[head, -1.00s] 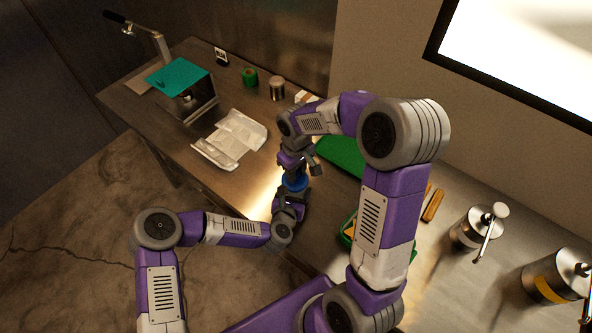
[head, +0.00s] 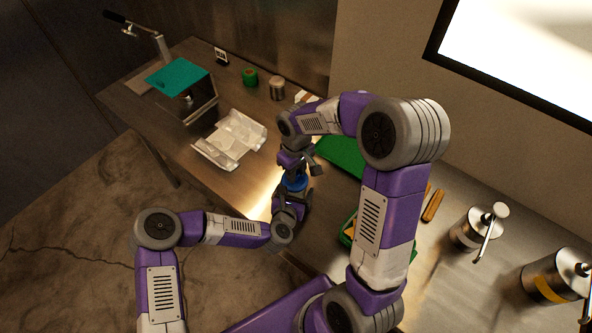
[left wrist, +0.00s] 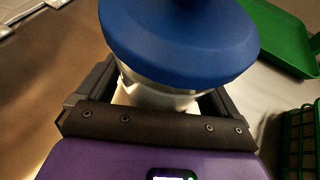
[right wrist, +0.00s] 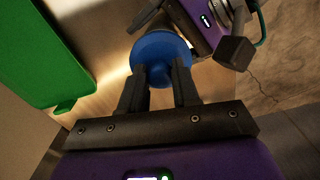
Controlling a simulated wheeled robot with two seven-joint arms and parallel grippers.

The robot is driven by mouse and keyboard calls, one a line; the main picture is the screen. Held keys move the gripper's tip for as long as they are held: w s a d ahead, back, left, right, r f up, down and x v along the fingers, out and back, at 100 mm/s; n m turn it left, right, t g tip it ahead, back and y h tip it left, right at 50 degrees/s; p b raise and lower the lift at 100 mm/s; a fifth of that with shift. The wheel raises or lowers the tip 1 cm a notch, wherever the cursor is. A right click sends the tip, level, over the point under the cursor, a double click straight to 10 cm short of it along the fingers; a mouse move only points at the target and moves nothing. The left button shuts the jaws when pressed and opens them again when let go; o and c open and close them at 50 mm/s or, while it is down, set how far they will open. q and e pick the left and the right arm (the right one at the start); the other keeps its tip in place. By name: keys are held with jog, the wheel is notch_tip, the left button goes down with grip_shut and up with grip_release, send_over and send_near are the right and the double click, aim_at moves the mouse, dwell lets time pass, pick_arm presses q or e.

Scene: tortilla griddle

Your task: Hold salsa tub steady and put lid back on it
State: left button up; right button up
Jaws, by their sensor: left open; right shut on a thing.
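My right gripper (right wrist: 159,82) is shut on the knob of the lid (right wrist: 160,50) from above. My left gripper (left wrist: 148,92) is open, with a finger on each side of the tub low down. Its fingertips are hidden behind the tub. In the head view the tub is mostly hidden by the grippers.
A green board (head: 342,156) lies close behind the tub. A green basket (left wrist: 300,145) stands to the right in the left wrist view. White trays (head: 231,140) lie to the left on the counter, with a tortilla press (head: 185,85) beyond. Metal canisters (head: 475,230) stand at right.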

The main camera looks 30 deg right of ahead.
pick_arm(q)
jog(key=shift+f, duration=0.75)
jog(key=shift+r, duration=0.2)
dwell(0.7)
jog(key=c, duration=0.8)
jog(key=shift+c, duration=0.2)
dwell(0.3)
